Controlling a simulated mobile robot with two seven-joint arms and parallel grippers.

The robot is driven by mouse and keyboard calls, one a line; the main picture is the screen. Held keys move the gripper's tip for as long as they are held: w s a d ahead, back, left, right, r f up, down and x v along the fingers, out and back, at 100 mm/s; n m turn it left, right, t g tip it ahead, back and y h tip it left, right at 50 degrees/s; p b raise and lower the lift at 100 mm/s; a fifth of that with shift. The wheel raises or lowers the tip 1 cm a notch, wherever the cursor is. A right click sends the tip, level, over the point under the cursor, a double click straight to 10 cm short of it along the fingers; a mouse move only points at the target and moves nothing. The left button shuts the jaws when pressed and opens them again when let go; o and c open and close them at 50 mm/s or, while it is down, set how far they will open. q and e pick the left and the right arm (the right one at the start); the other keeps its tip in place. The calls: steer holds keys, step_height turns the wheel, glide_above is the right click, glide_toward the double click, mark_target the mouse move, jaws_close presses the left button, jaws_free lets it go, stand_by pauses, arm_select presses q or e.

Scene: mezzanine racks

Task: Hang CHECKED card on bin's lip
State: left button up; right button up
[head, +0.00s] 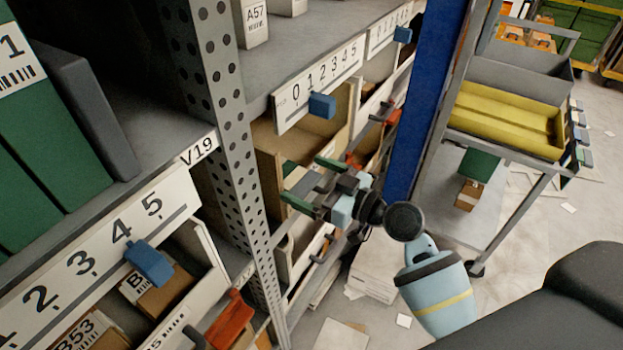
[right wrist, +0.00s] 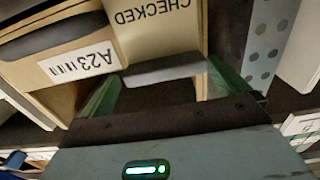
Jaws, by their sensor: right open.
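In the right wrist view, the cream CHECKED card (right wrist: 158,30) lies against the front of a wooden bin (right wrist: 62,42) labelled A23, its lettering upside down in the picture. A grey strip (right wrist: 165,70) crosses at the card's lower edge. My right gripper (right wrist: 163,88) is open, its green fingers apart on either side of this strip; I cannot tell whether they touch anything. In the head view the right gripper (head: 310,183) is at the wooden bins on the middle rack. The card is not clearly visible there. My left gripper is not in view.
A perforated grey rack upright (head: 222,130) stands left of the right gripper. A numbered rail (head: 318,83) with a blue slider (head: 322,106) is above it. A blue post (head: 425,95) and a cart with a yellow tray (head: 505,120) are to the right. Open floor lies beyond.

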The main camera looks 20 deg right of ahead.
steer(key=b+v, duration=0.2)
steer(key=v, duration=0.5)
steer(key=shift+s+d, duration=0.25)
steer(key=shift+d, duration=0.05)
